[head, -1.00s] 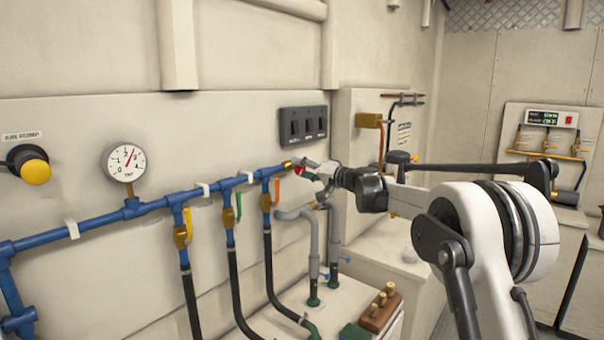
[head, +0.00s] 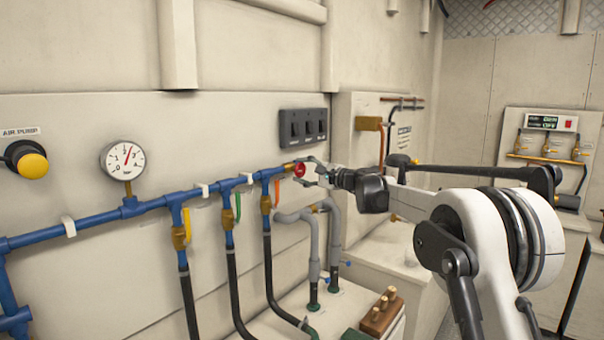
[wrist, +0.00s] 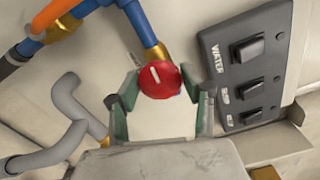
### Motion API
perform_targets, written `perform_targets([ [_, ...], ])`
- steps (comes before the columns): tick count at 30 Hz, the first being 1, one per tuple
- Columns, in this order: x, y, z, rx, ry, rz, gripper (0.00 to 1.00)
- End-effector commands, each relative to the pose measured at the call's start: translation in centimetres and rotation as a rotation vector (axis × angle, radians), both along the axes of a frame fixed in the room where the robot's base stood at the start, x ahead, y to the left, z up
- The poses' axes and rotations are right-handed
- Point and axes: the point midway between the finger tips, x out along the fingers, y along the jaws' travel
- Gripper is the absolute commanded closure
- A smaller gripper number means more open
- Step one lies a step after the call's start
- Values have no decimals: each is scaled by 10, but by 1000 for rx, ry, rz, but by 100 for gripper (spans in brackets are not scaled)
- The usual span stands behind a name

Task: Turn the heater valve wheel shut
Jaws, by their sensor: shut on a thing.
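The heater valve wheel is a small red disc (head: 299,170) at the right end of the blue pipe on the wall panel. In the wrist view the red wheel (wrist: 160,82) faces me, with a short white mark left of its middle. My gripper (head: 311,171) reaches in from the right, its two fingers spread to either side of the wheel. In the wrist view the green-padded fingers of my gripper (wrist: 160,85) close in on the wheel's left and right edges. A brass fitting shows behind the wheel. The heater itself cannot be identified.
A dark switch panel (head: 303,126) sits just above the wheel, close on the right in the wrist view (wrist: 248,70). Grey bent pipes (head: 312,235) stand below. Blue pipe (head: 150,206) with hoses runs left, with a gauge (head: 123,160) above it.

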Motion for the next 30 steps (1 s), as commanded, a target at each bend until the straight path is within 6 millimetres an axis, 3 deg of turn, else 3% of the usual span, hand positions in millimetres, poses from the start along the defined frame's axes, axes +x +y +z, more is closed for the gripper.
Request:
perform_targets([
  [30,0,0,-1,545,795,0,85],
])
